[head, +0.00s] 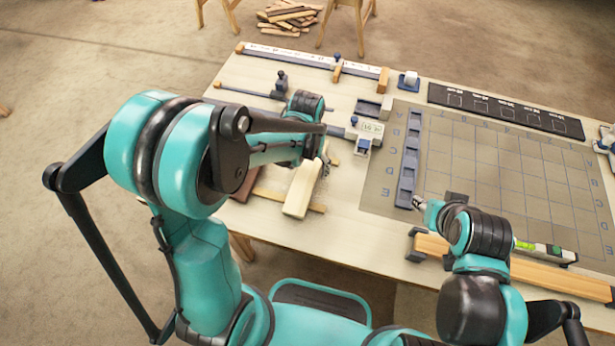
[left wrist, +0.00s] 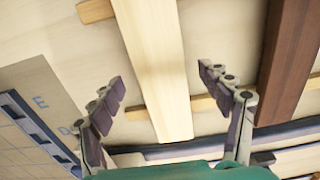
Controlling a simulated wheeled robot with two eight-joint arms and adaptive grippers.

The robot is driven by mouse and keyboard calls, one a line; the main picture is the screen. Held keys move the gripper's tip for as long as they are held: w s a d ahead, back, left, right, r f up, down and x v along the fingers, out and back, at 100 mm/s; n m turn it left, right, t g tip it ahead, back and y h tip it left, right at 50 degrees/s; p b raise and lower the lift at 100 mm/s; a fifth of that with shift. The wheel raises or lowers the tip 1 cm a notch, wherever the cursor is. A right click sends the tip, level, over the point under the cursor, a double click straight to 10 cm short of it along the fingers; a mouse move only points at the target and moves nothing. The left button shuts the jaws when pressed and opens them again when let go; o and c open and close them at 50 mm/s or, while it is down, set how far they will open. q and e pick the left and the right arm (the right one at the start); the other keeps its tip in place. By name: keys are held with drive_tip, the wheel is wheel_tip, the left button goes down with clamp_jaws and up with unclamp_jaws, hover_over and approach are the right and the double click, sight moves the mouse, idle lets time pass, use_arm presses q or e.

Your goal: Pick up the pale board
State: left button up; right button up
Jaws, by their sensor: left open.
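The pale board (head: 299,194) lies near the table's front left, across thin wooden strips. In the left wrist view the pale board (left wrist: 156,62) runs down the picture between my open fingers. My left gripper (head: 318,160) is over the board's far part in the head view, partly hidden by its own arm. In the left wrist view the left gripper (left wrist: 162,84) is empty, one finger on each side of the board, with gaps to both edges. Its height over the board is hard to tell. My right gripper (head: 418,203) is small in the head view, beside the blue-grey rack.
A dark brown board (left wrist: 291,55) lies beside the pale one, on the same strips (left wrist: 190,104). The blue-grey rack (head: 408,165) and gridded mat (head: 480,160) are to the right. Clamps and a long ruler (head: 300,58) lie toward the back. A yellowish beam (head: 530,272) is at the front right.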

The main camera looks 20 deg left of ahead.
use_arm(q)
drive_tip(key=shift+f, duration=0.8)
drive_tip(key=shift+r, duration=0.1)
drive_tip(key=shift+c, duration=0.6)
drive_tip(key=c, duration=1.3)
drive_tip(key=shift+o, duration=0.2)
